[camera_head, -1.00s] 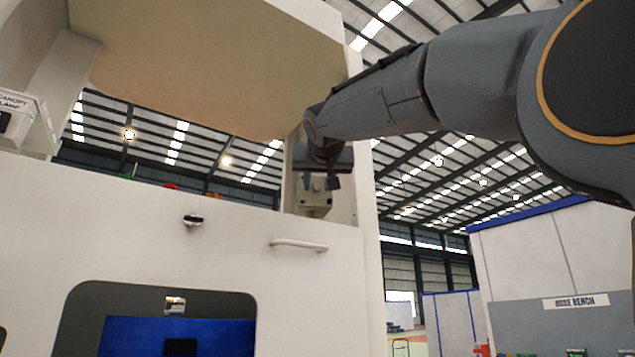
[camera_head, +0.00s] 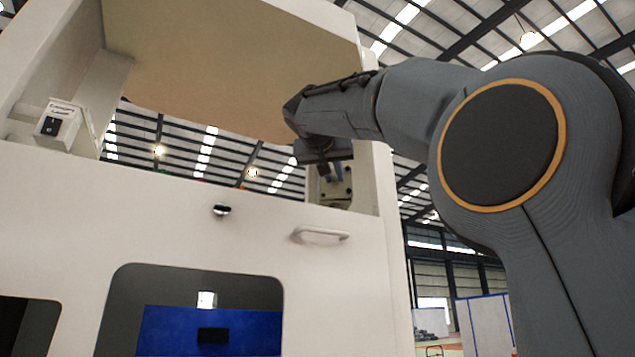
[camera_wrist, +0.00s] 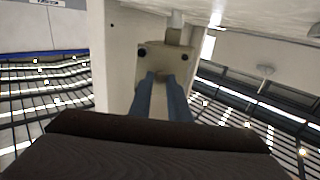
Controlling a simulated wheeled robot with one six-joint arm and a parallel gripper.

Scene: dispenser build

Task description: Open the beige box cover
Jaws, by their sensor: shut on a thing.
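The beige box (camera_head: 341,189) is small, with dark round spots on its face, and sits inside the right post of the white dispenser. In the wrist view, the beige box cover (camera_wrist: 165,58) faces me, with a dark spot near each upper corner. My gripper (camera_wrist: 161,80) has its two blue fingers at the lower middle of this cover, shut on a small part of it. In the head view, my gripper (camera_head: 330,175) is at the box, partly covered by my dark wrist. The exact gripped part is too small to make out.
The dispenser's white front (camera_head: 240,235) has a bar handle (camera_head: 320,236) below the box. A large beige panel (camera_head: 230,65) hangs above my wrist. A switch box (camera_head: 57,126) is at the left. The opening between the posts is clear.

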